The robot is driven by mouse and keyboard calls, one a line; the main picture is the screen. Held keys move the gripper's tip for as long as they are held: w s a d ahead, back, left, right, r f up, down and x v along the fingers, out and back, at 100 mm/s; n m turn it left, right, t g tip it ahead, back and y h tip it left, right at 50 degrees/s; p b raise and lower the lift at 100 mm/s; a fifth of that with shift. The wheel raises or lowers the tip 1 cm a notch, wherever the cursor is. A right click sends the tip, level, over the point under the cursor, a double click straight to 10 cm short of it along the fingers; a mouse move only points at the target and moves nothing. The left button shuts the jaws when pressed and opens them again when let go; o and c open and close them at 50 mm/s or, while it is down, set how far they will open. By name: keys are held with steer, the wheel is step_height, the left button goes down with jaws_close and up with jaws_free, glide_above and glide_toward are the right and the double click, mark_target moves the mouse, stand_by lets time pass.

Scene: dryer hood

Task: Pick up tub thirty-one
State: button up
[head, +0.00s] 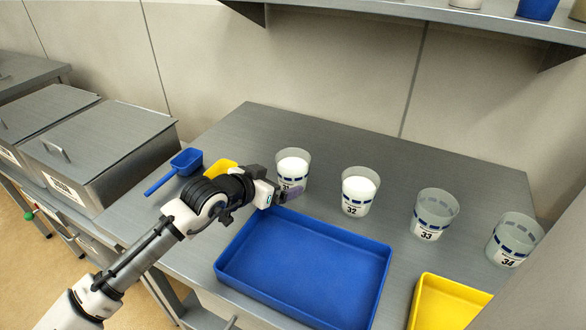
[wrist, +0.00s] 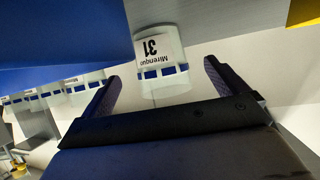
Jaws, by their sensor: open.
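Tub thirty-one (head: 293,163) is a translucent tub with blue marks and white contents, upright on the grey bench at the left end of a row of tubs. In the wrist view tub thirty-one (wrist: 161,78) appears upside down, its label reading "Mirenquo 31". My gripper (head: 287,194) is open and empty in front of the tub, hiding part of its label in the head view. In the wrist view my gripper's (wrist: 162,72) two fingers point at the tub, one on each side in the picture. I cannot tell whether they touch it.
Tubs 32 (head: 358,189), 33 (head: 434,214) and 34 (head: 513,238) stand to the right. A blue tray (head: 304,264) lies just in front, a yellow tray (head: 448,302) at front right. A blue scoop (head: 186,161) and a yellow item (head: 221,168) lie left. A shelf (head: 430,10) hangs above.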

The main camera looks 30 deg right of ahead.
mark_target(283, 178)
steer(key=p+x, duration=0.2)
steer(key=x, duration=0.3)
steer(key=shift+d, duration=0.35)
steer(key=shift+w+d+f, duration=0.2)
steer(key=shift+c, duration=0.4)
steer(key=c, duration=1.2)
